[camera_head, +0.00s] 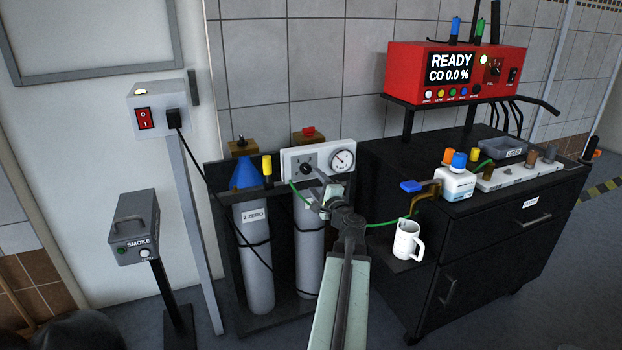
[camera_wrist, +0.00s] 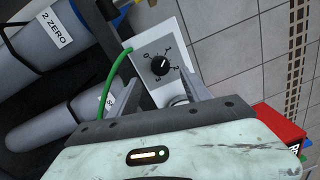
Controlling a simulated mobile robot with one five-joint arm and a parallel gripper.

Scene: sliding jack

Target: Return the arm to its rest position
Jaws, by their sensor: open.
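My gripper (camera_head: 314,184) is raised in front of the white regulator panel (camera_head: 290,160) on the gas cylinder rack. In the wrist view my gripper (camera_wrist: 164,84) has its two fingers apart, with nothing between them. The panel's black knob (camera_wrist: 159,65) shows just beyond the fingertips, with a numbered dial around it. I cannot tell whether a finger touches the panel. My arm (camera_head: 342,285) reaches up from the bottom middle of the head view, stretched out toward the panel.
Two grey cylinders (camera_head: 254,255) stand in the rack below the panel. A green hose (camera_head: 385,222) runs behind my arm to the black cabinet (camera_head: 480,250). A white mug (camera_head: 408,240) stands on a side shelf to the right. A smoke box (camera_head: 134,226) stands at left.

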